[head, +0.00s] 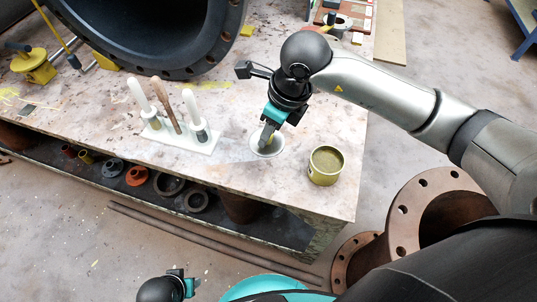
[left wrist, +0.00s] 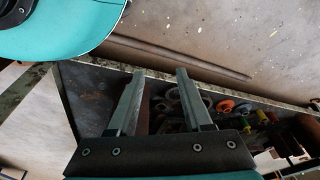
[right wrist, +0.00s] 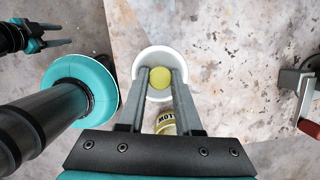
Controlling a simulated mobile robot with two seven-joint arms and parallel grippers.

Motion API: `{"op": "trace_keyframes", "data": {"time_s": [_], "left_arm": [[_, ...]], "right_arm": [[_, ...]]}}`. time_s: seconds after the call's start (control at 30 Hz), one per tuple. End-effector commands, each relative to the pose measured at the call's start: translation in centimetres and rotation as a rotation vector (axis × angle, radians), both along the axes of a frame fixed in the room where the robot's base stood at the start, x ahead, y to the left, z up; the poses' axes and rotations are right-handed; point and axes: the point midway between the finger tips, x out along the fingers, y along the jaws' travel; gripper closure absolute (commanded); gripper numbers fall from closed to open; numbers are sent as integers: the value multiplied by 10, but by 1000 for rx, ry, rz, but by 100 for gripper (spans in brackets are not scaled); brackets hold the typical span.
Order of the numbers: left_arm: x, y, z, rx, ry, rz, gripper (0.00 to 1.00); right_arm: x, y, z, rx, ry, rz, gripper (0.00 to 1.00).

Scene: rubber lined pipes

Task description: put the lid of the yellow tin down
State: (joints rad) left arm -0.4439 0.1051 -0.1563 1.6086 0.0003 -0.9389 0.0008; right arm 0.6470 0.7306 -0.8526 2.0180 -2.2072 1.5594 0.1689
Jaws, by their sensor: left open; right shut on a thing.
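The yellow tin (head: 325,168) stands open and upright near the table's right front edge. In the right wrist view its lettered side (right wrist: 167,122) shows between my fingers, partly hidden. The lid (head: 279,147) is a pale round piece left of the tin, with a yellow middle (right wrist: 160,78) in the right wrist view. My right gripper (head: 267,140) points down and is shut on that middle. The lid is at or just above the table; I cannot tell whether it touches. My left gripper (left wrist: 160,73) is open and empty, low in front of the table.
A white holder (head: 183,136) with upright handles stands left of the lid. A large black pipe (head: 150,40) lies at the back. A flanged rusty pipe (head: 440,207) stands right of the table (head: 300,205). Bare tabletop surrounds the lid.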

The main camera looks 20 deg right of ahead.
Motion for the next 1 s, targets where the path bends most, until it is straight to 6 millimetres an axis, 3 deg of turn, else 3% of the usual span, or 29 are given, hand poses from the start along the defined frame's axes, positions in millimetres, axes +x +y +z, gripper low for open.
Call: {"op": "trace_keyframes", "data": {"time_s": [0.03,0.2,0.47,0.7,1.0], "left_arm": [[3,-2,3,-3,-8,1,50],[12,-5,20,-8,-22,2,50],[18,-6,32,-10,-40,2,50],[28,-7,50,-15,-71,4,50],[29,-7,57,-15,-76,4,50]], "right_arm": [[-1,0,-12,0,5,-1,100],[-1,0,-36,-1,3,1,100],[-1,0,-51,-1,2,0,100],[0,0,-77,0,1,1,100],[0,0,-81,0,0,1,100]]}}
